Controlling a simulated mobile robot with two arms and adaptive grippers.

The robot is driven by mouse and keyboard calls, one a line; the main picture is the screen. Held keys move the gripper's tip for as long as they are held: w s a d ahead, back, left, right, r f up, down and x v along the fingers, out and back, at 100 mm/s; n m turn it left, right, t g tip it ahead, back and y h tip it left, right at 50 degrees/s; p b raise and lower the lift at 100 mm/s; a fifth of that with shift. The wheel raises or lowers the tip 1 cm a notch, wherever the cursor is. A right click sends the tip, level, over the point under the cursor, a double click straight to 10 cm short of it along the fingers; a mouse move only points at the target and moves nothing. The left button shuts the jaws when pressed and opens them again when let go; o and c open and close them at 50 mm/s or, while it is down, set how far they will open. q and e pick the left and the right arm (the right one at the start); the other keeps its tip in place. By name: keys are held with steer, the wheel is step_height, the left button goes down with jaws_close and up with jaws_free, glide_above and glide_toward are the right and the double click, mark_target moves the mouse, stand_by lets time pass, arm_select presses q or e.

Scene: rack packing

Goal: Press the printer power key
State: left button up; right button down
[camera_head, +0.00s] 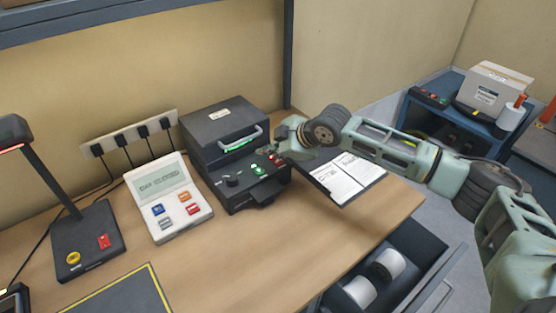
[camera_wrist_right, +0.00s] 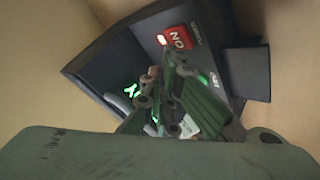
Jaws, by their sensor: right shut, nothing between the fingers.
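The dark printer (camera_head: 222,127) stands at the back of the desk, with a control panel on its front. In the right wrist view the printer (camera_wrist_right: 105,70) shows a red key (camera_wrist_right: 178,38) marked ON, with a small red light beside it and lettering too blurred to read surely. A green light (camera_wrist_right: 203,77) glows on the same panel. My right gripper (camera_head: 277,157) reaches in from the right and is shut and empty at the panel's right end. In the wrist view its fingers (camera_wrist_right: 165,82) lie below the red key; I cannot tell if they touch the panel. My left gripper is out of view.
A white keypad device (camera_head: 170,200) stands left of the printer, and a scanner stand (camera_head: 82,240) farther left. A power strip (camera_head: 130,137) is behind. A clipboard (camera_head: 348,176) lies under my right arm. An open drawer (camera_head: 420,262) holds white rolls. The front middle desk is clear.

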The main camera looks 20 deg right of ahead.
stand_by(0.6)
steer(key=shift+f, duration=0.2)
steer(key=shift+f, duration=0.35)
stand_by(0.3)
steer(key=shift+r+p, duration=0.55)
steer(key=shift+p, duration=0.3)
step_height(320, 180, up, 6)
steer(key=p, duration=0.6)
